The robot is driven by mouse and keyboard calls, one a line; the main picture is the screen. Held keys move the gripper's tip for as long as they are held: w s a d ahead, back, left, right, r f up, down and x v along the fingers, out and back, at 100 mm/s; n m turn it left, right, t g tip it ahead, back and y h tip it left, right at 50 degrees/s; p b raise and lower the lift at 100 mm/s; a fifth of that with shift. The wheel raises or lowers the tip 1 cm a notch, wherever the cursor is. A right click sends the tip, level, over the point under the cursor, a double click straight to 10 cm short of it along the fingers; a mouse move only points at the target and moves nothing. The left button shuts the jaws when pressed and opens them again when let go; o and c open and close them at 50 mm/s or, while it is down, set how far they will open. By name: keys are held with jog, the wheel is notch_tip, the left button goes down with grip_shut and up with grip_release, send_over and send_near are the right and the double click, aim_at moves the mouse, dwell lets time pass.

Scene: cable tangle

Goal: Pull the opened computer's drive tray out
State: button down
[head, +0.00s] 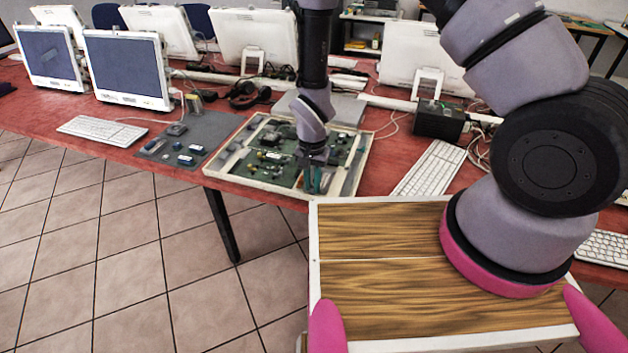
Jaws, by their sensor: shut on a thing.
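The opened computer (212,168) lies flat on the red table, a shallow pale-rimmed case with green circuit boards inside. My gripper (313,185) reaches down into its front right part, close to the front rim. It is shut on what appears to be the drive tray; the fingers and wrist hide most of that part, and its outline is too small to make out. I cannot tell how far the tray sits out of its bay.
A grey mat (185,140) with small parts lies left of the case. A white keyboard (430,168) and a black box (438,120) with cables are to the right. Headphones (248,94) and several white monitors (128,68) stand behind. Tiled floor lies in front.

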jog(key=c, duration=0.8)
grip_release()
jog(key=shift+s+a, duration=0.1)
jog(key=shift+s, duration=0.1)
jog(key=shift+r, duration=0.1)
notch_tip(320, 180, up, 11)
jog(key=shift+f, duration=0.2)
jog(key=shift+w, duration=0.1)
notch_tip(320, 180, up, 11)
jog(key=t+y, duration=0.1)
send_over(325, 182)
jog(key=d+r+t+y, duration=0.1)
jog(key=d+r, duration=0.3)
jog(key=r, duration=0.3)
jog(key=d+r+t, duration=0.1)
jog(key=d+r, duration=0.3)
jog(key=r, duration=0.4)
jog(key=s+d+r+t, duration=0.4)
jog(key=s+d+r, duration=0.8)
jog(key=s+r, duration=0.1)
jog(key=shift+r, duration=0.75)
